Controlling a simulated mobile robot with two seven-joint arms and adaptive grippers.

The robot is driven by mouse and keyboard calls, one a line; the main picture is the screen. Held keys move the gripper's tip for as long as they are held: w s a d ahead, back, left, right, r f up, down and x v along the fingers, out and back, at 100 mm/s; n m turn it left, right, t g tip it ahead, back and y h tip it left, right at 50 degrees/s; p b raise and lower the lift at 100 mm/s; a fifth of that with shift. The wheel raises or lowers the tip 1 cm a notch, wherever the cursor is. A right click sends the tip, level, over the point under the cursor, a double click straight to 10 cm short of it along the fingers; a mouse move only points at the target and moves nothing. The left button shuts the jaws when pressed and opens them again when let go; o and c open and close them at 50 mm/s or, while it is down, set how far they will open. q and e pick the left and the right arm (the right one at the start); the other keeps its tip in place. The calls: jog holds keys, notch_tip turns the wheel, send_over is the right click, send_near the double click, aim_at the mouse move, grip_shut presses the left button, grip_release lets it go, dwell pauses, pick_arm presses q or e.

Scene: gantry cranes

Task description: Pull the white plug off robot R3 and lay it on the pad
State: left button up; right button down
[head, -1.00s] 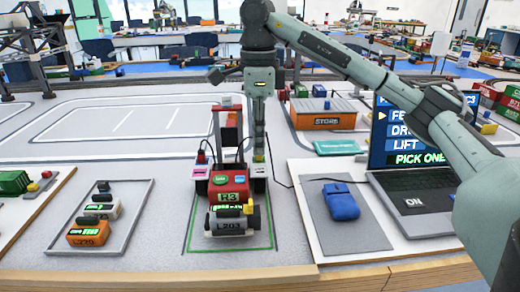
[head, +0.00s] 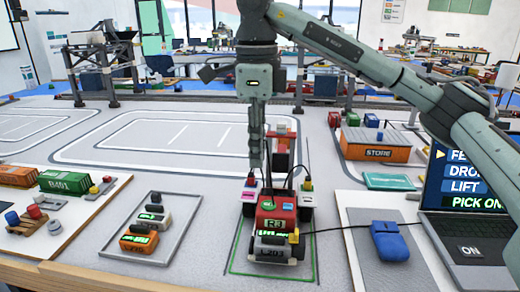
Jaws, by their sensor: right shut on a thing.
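The grey pad (head: 378,272) lies right of R3. My left gripper is not in view.
A blue pouch-like object (head: 390,240) rests on the grey pad, beside a laptop (head: 468,225). A black cable crosses from R3 towards the laptop. Floor behind R3 is largely clear.

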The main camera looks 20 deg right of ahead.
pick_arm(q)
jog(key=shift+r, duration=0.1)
pick_arm(e)
jog(key=d, duration=2.9)
jog(key=shift+s+d, duration=0.2)
jog(key=shift+d, duration=0.05)
jog(key=shift+f+b, duration=2.55)
jog(key=shift+f, duration=3.1)
jog(key=shift+f+b, duration=0.8)
jog(key=shift+f, duration=1.05)
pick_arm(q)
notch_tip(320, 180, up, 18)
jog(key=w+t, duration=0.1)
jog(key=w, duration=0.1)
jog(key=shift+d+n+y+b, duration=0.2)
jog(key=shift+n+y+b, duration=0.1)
pick_arm(e)
jog(key=shift+f, duration=0.6)
